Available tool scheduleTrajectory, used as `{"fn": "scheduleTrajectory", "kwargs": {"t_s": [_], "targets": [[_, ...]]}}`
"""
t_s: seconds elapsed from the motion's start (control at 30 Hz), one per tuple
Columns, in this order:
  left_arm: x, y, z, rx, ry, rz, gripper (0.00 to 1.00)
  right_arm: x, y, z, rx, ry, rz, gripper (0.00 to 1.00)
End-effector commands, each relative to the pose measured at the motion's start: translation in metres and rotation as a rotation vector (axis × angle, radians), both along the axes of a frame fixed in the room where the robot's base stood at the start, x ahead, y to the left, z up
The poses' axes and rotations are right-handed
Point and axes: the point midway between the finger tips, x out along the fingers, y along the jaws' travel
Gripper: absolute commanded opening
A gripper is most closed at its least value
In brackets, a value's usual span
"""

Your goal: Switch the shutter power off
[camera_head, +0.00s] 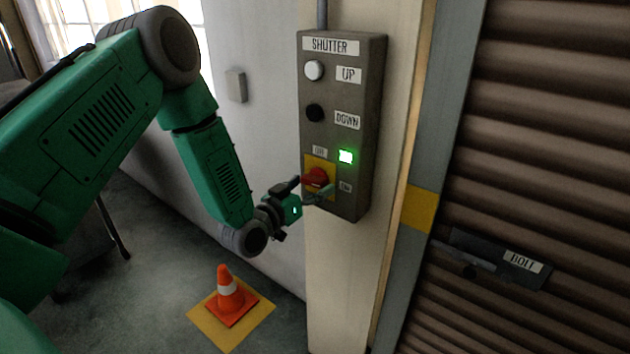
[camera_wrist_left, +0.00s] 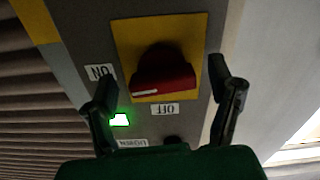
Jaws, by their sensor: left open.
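The grey shutter control box (camera_head: 343,135) is on a pale post, with a white UP button (camera_head: 314,70), a black DOWN button (camera_head: 315,112) and a lit green lamp (camera_head: 346,157). Its red rotary knob (camera_head: 317,178) is on a yellow plate between OFF and ON labels. The wrist view shows the knob (camera_wrist_left: 163,75) upside down, with a white mark on its edge; I cannot tell its exact setting. My left gripper (camera_head: 313,189) is open at the knob. Its fingers (camera_wrist_left: 160,75) are on either side, with gaps visible. My right gripper is not in view.
A brown slatted shutter (camera_head: 560,120) with a BOLT latch (camera_head: 497,259) is to the right. An orange cone (camera_head: 229,297) stands on a yellow floor square at lower left. A small grey wall box (camera_head: 236,86) is left of the post.

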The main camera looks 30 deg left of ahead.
Motion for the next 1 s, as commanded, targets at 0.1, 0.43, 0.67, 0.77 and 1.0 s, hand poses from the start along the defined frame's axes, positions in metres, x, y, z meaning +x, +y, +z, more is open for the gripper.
{"fn": "scheduleTrajectory", "kwargs": {"t_s": [0.1, 0.43, 0.67, 0.77, 1.0], "targets": [[0.009, -0.0006, 0.0007, 0.001, -0.001, 0.0, 0.76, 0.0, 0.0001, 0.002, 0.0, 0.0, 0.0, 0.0], [0.0118, -0.0032, 0.0008, 0.002, 0.0, 0.0, 0.76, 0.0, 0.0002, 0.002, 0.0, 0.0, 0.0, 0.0], [0.0117, -0.0023, 0.0006, 0.001, 0.0, -0.001, 0.25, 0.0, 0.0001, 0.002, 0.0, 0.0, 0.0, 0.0], [0.0116, -0.0017, 0.0003, -0.002, -0.001, -0.001, 0.25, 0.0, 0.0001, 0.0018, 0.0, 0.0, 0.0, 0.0], [0.0115, -0.0011, -0.0001, -0.055, 0.002, 0.0, 0.25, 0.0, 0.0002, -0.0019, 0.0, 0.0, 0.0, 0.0]]}}
